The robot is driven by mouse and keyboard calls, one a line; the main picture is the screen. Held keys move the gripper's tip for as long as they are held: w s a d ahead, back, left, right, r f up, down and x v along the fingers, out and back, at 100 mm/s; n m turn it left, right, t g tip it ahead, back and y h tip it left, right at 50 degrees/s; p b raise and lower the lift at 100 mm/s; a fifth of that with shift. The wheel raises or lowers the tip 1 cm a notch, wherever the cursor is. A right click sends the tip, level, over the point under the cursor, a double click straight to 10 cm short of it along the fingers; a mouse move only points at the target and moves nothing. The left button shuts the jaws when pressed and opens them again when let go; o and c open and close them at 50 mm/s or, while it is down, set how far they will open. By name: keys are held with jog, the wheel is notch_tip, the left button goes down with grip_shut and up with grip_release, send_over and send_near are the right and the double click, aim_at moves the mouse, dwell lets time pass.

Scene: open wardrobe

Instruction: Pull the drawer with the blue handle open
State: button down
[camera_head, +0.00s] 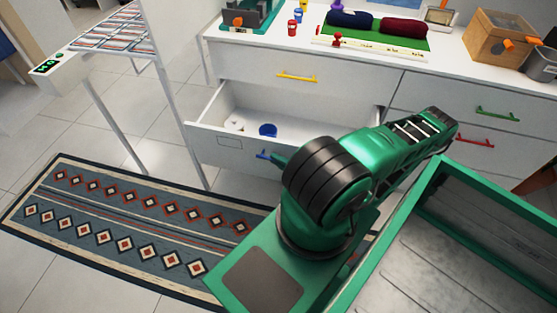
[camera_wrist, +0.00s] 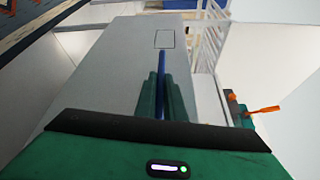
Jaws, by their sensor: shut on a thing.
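The drawer with the blue handle is the lower left one of the white dresser, and its front panel (camera_head: 222,147) stands out from the dresser. It is partly open, and a blue cup (camera_head: 267,130) and white round items (camera_head: 235,123) show inside. The blue handle (camera_head: 263,155) is on the drawer front, partly hidden by my arm. In the wrist view my gripper (camera_wrist: 163,85) is shut on the blue handle (camera_wrist: 162,62), with green fingers on both sides of it. The drawer front (camera_wrist: 125,65) fills the middle of that view. In the head view my gripper is mostly hidden behind my arm.
The drawer with the yellow handle (camera_head: 297,77) above is shut. Drawers with green (camera_head: 498,114) and red (camera_head: 475,140) handles are shut at right. A white stand (camera_head: 117,122) is at left, and a patterned rug (camera_head: 130,225) lies on the floor. A wooden box (camera_head: 497,38) stands on the dresser top.

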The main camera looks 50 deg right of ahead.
jog(key=shift+a+f, duration=0.1)
jog(key=shift+a, duration=0.75)
jog(key=c, duration=1.8)
grip_release()
jog(key=shift+y, duration=0.3)
jog(key=shift+c, duration=0.2)
jog(key=shift+s+d, duration=0.1)
jog(key=shift+d, duration=0.05)
